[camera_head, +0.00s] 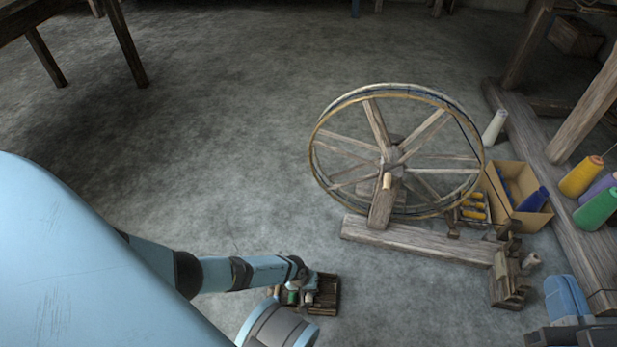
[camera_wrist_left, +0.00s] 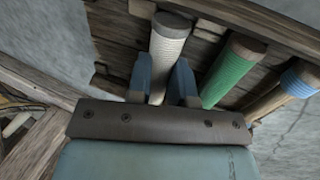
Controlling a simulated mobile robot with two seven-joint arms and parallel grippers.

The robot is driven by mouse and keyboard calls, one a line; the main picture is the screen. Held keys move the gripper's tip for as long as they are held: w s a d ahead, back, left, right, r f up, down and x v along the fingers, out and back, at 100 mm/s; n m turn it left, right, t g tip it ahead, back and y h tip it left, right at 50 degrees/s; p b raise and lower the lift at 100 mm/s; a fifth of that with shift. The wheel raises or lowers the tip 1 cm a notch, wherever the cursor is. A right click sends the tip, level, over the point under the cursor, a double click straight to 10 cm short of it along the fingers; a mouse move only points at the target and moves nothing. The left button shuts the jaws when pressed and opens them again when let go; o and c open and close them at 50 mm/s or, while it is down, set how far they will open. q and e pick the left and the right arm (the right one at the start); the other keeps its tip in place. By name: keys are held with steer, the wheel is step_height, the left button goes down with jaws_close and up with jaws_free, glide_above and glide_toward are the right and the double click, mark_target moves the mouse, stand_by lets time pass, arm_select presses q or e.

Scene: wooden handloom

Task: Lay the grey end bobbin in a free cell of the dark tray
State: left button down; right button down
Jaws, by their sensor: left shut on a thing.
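The grey end bobbin (camera_wrist_left: 170,45) is between the two blue fingers of my left gripper (camera_wrist_left: 164,82), which is shut on it. It lies over or in the dark tray (camera_wrist_left: 120,40); I cannot tell whether it touches the tray floor. A green bobbin (camera_wrist_left: 228,72) and a blue-wound bobbin (camera_wrist_left: 300,78) lie in the tray to its right. In the head view the dark tray (camera_head: 329,289) sits on the floor, partly hidden by my left wrist. My right gripper (camera_head: 566,298) is at the lower right, away from the tray; its jaw gap is unclear.
A large spinning wheel (camera_head: 386,165) on a wooden base (camera_head: 420,243) stands behind the tray. A cardboard box (camera_head: 535,215), a pale cone (camera_head: 495,127) and coloured thread cones (camera_head: 581,177) are at the right. The floor at left and centre is clear.

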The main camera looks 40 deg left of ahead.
arm_select(q)
steer(key=c, duration=0.9)
jaws_free()
steer(key=shift+c, duration=0.2)
steer(key=shift+r, duration=0.2)
steer(key=shift+p+v, duration=1.1)
steer(key=p+v, duration=0.7)
steer(key=v, duration=0.4)
steer(key=shift+p, duration=0.3)
arm_select(e)
steer(key=s+r+m, duration=0.1)
steer(key=s+a+r+m, duration=0.1)
steer(key=m, duration=0.1)
steer(key=s+r+m+h, duration=0.1)
steer(key=r, duration=0.1)
steer(key=shift+a+m, duration=0.3)
steer(key=shift+m, duration=0.1)
arm_select(q)
steer(key=shift+a, duration=0.1)
